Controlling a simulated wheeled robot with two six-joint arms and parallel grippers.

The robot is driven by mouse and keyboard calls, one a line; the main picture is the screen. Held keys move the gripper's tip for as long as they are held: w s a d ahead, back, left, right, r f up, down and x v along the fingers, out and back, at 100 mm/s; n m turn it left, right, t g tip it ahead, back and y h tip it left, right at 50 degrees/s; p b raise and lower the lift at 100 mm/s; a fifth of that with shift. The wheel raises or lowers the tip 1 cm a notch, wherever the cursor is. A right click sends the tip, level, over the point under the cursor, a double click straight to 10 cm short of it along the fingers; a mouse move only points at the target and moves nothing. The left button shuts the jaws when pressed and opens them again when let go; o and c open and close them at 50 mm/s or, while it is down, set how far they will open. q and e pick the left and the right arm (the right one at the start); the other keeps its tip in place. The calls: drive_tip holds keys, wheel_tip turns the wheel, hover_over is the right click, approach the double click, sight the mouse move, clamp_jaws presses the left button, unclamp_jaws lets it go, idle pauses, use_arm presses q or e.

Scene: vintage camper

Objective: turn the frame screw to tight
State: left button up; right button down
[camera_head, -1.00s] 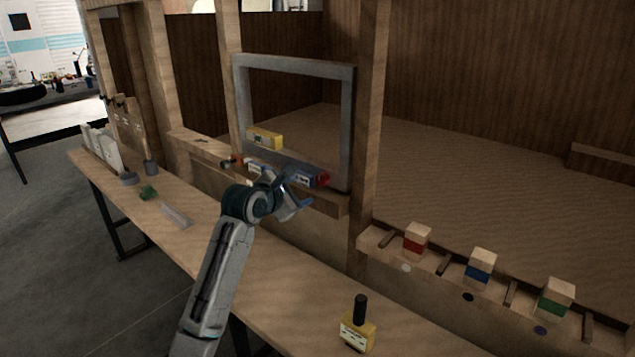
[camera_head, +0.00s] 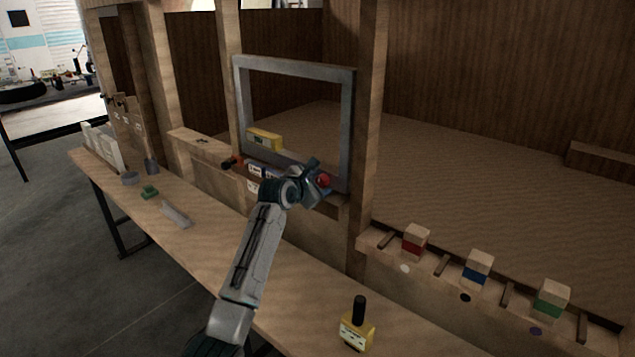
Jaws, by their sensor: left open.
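The grey window frame (camera_head: 349,115) stands upright in the wooden wall opening. A red knob (camera_head: 324,181), which looks like the frame screw, sits at its lower right corner. My left gripper (camera_head: 319,176) is open at the red knob, with its fingers beside or around it. The gripper partly hides the knob, and I cannot tell whether they touch. A label strip (camera_head: 254,170) below the frame is partly hidden by my left wrist. My right gripper is not in view.
A yellow block like a level (camera_head: 264,139) rests on the frame's lower bar. A red and black piece (camera_head: 232,162) lies at its left. Red (camera_head: 415,242), blue (camera_head: 478,268) and green (camera_head: 550,298) blocks line the right ledge.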

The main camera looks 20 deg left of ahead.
use_arm(q)
drive_tip(key=c, duration=1)
drive_tip(key=shift+d+r+m+p, duration=0.15)
drive_tip(key=shift+m+p, duration=0.25)
drive_tip(key=shift+p, duration=0.25)
drive_tip(key=shift+m+t+y+p, duration=0.3)
drive_tip(key=shift+m+p, duration=0.1)
drive_tip(key=shift+m, duration=0.1)
drive_tip(key=shift+f+m+t+y, duration=0.3)
drive_tip(key=shift+m+y, duration=0.1)
drive_tip(key=shift+m, duration=0.3)
drive_tip(key=o, duration=1)
drive_tip(key=shift+s, duration=0.1)
